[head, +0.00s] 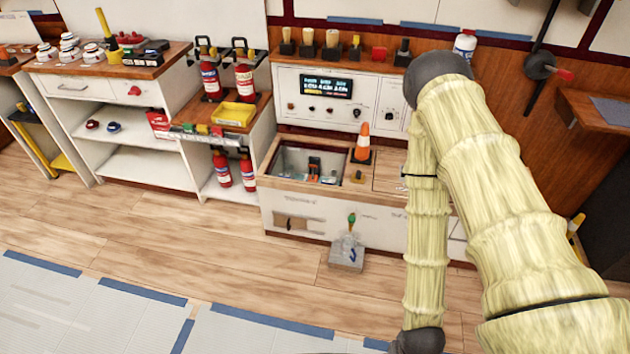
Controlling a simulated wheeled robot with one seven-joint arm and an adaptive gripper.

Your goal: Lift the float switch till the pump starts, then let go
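A small orange and black part (313,166) stands inside the open grey basin (290,157) in the white counter. It may be the float switch, but it is too small to tell. Other small dark and blue parts sit low in the basin. My gripper is not in view. My sleeved arm rises from the lower right, bends at a dark joint near the top, and runs back down to the bottom edge. It hides part of the counter's right side.
A control panel (330,96) with a lit display is behind. A grey block (346,255) with a green-topped lever stands on the floor in front. Red extinguishers (245,81) are left. The left floor is clear.

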